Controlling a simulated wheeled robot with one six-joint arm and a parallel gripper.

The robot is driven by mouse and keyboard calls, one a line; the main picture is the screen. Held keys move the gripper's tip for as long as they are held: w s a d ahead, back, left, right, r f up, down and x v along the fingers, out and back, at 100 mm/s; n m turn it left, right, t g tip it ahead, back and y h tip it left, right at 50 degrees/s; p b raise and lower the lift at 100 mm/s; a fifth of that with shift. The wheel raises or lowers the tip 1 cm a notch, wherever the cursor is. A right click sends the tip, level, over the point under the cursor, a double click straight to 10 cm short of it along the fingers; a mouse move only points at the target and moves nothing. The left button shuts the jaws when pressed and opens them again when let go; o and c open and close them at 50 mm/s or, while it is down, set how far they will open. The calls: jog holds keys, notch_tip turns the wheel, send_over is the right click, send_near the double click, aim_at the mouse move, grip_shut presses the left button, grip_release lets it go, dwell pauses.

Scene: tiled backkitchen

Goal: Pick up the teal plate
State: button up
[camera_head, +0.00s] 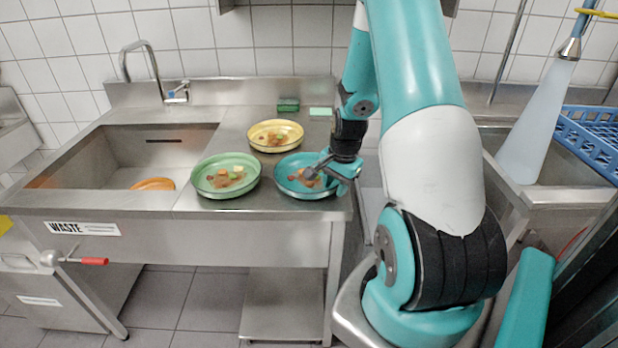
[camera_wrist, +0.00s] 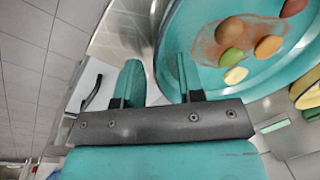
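The teal plate (camera_head: 290,187) rests on the steel counter and holds several food pieces, orange, brown, green and pale. In the wrist view the plate (camera_wrist: 285,78) fills the upper right, with the food on it. My gripper (camera_head: 325,170) is at the plate's right side in the head view. In the wrist view my gripper (camera_wrist: 157,75) has its two teal fingers apart, with the plate's rim passing between them, one finger over the inside and one outside. A gap shows between the fingers. My wrist hides part of the plate's right edge in the head view.
A green plate (camera_head: 225,191) with food stands close on the left, and a yellow plate (camera_head: 275,148) stands behind. A sink (camera_head: 110,160) holding an orange item (camera_head: 153,184) is farther left. Sponges (camera_head: 288,104) lie at the back. A blue rack (camera_head: 592,140) is at right.

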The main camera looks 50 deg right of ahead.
jog(key=shift+c, duration=0.4)
grip_shut()
